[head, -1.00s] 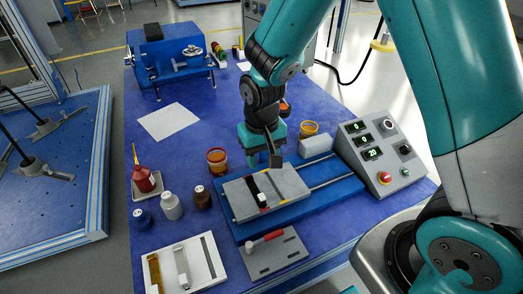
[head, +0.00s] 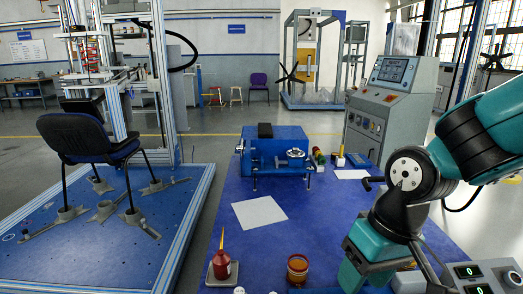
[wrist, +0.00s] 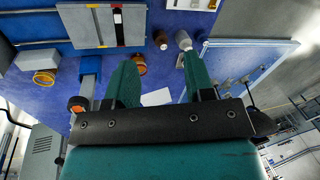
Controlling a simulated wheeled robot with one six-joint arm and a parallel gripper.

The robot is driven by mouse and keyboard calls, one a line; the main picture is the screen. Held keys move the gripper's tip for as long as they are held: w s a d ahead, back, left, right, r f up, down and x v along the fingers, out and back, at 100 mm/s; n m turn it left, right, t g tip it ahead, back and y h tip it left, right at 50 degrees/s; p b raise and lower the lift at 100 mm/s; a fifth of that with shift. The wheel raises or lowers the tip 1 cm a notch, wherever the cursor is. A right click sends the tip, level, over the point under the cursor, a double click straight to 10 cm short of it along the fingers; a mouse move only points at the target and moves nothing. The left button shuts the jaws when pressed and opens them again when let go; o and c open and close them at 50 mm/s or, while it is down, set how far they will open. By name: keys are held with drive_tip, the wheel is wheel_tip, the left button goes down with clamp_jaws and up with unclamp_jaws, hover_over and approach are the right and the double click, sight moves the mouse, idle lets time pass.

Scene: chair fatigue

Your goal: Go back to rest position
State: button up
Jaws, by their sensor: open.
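My gripper (wrist: 160,80) is open and empty in the wrist view, with its two teal fingers spread apart. The grey plate (wrist: 88,28) with its dark and white strip lies on the blue bench beyond the fingers, apart from them. In the head view my arm comes in from the right and bends down over the bench. The teal wrist end shows low in that view, but the fingertips are not clearly seen there.
The blue bench (head: 330,215) holds a blue machine (head: 275,150), a white sheet (head: 259,213), a red bottle (head: 221,265) and an amber jar (head: 297,268). A grey control box (head: 485,275) stands at lower right. A chair (head: 90,140) stands on the blue platform at left.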

drive_tip(key=s+a+r+n+y, duration=0.1)
drive_tip(key=s+r+n, duration=0.2)
drive_tip(key=s+r, duration=0.45)
wheel_tip(320, 180, up, 17)
drive_tip(key=s+p, duration=0.2)
drive_tip(key=p, duration=1.6)
drive_tip(key=shift+f, duration=0.2)
